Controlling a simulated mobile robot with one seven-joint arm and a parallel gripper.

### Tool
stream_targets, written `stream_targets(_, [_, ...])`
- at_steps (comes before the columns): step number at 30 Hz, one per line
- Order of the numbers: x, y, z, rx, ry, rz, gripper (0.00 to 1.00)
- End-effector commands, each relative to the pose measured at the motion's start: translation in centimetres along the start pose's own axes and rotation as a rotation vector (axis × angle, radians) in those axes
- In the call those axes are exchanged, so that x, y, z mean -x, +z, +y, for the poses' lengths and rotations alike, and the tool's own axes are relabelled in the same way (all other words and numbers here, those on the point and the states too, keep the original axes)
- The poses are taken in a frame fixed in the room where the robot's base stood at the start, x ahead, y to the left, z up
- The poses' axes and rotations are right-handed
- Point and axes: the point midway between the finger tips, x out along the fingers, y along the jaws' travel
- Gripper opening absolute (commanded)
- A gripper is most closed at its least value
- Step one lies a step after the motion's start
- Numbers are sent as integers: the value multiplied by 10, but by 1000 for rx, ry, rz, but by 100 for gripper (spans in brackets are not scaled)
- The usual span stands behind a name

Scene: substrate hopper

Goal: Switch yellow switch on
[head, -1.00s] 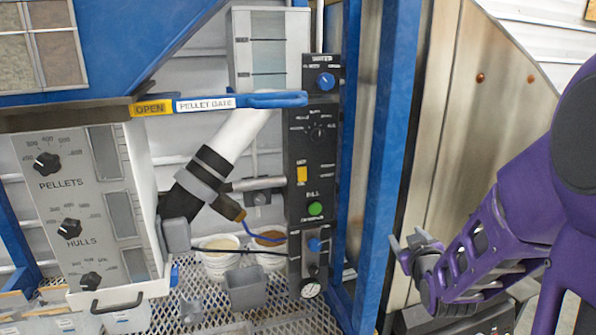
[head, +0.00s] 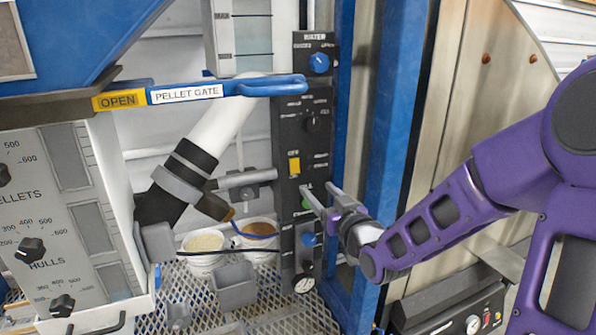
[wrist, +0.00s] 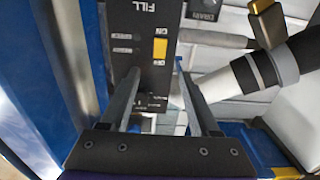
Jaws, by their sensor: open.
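The yellow switch (head: 294,166) is a small upright rectangle on the black control panel (head: 288,222), above the green button (head: 306,204). In the wrist view the yellow switch (wrist: 160,50) lies ahead, between the lines of my two fingers, with ON and OFF lettering beside it. My gripper (head: 319,191) is open and empty, in front of the panel, slightly below and right of the switch in the head view. The fingers (wrist: 157,76) seem apart from the switch; the exact gap is hard to tell. One finger partly hides the green button.
A blue pellet gate handle (head: 275,87) juts out above the switch. Blue knobs (head: 319,63) sit on the panel's top and lower part. A blue post (head: 388,130) stands right of the panel. A grey pipe (head: 240,180) runs left of it.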

Motion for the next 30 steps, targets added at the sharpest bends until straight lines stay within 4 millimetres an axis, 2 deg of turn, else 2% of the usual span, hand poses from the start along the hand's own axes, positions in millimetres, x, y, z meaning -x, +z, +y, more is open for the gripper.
stream_targets(1, [-13, 1, -1, -5, -3, 1, 62])
stream_targets(9, [-72, 1, -1, -4, -2, 0, 62])
stream_targets(15, [-106, 0, 0, -2, 0, -1, 62])
stream_targets(21, [-122, 1, 0, 0, 0, -2, 62])
stream_targets(30, [-124, 0, 0, 1, 1, -2, 62])
